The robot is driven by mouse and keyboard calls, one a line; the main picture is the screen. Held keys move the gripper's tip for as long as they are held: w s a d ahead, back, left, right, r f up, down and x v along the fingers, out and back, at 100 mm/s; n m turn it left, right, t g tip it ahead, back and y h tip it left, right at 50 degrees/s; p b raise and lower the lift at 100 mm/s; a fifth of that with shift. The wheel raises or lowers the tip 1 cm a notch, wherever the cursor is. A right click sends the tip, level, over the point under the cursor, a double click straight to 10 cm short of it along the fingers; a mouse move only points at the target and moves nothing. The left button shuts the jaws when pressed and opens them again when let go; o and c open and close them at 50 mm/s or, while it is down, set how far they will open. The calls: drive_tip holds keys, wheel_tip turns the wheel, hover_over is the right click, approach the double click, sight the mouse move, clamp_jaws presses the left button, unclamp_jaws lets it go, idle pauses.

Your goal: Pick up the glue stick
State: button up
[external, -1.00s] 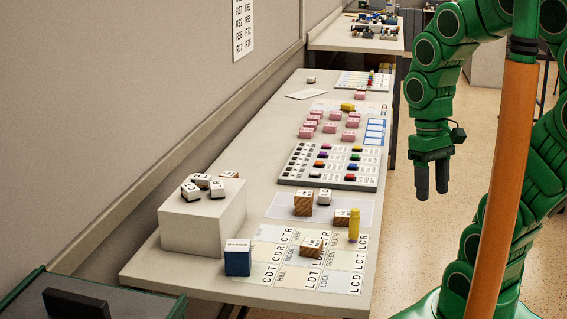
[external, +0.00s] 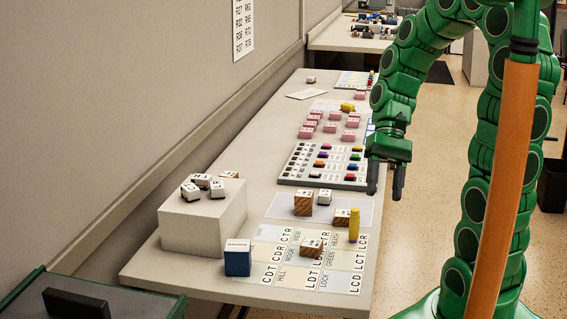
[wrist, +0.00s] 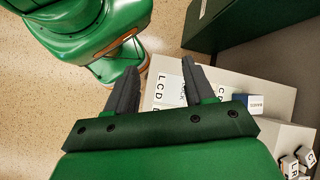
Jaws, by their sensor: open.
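A yellow upright cylinder (external: 354,225), which looks like the glue stick, stands near the right edge of the long table (external: 150,268) in the external view. A wooden cube (external: 341,218) is close on its left. My gripper (external: 385,190) is open and empty, pointing down, above and to the right of the yellow cylinder and apart from it. In the wrist view my gripper (wrist: 160,75) has its fingers spread, with the table's lettered card beyond them. I cannot make out the yellow cylinder there.
A blue block (external: 238,258), wooden cubes and lettered cards (external: 340,281) lie at the near end. A white box (external: 203,225) carries several small blocks. A grey rack (external: 290,175) and pink blocks (external: 310,124) are farther back.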

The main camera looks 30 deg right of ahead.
drive_tip(key=w+d+f+m+y, duration=0.1)
drive_tip(key=w+f+m+y, duration=0.25)
drive_tip(key=w, duration=0.35)
drive_tip(key=m+t+y, duration=0.8)
drive_tip(key=m+y, duration=0.1)
drive_tip(key=m, duration=0.3)
approach(355, 209)
drive_tip(key=shift+w+a+f, duration=0.1)
drive_tip(key=shift+a+f, duration=0.05)
drive_tip(key=shift+a, duration=0.45)
drive_tip(key=shift+w+a+f, duration=0.1)
drive_tip(key=shift+a, duration=0.5)
drive_tip(key=shift+w+a+r, duration=0.1)
drive_tip(key=shift+w+a, duration=0.1)
drive_tip(key=shift+a, duration=1.7)
drive_tip(key=shift+w+a, duration=0.2)
drive_tip(key=shift+a, duration=1.75)
drive_tip(key=shift+c, duration=0.3)
clamp_jaws()
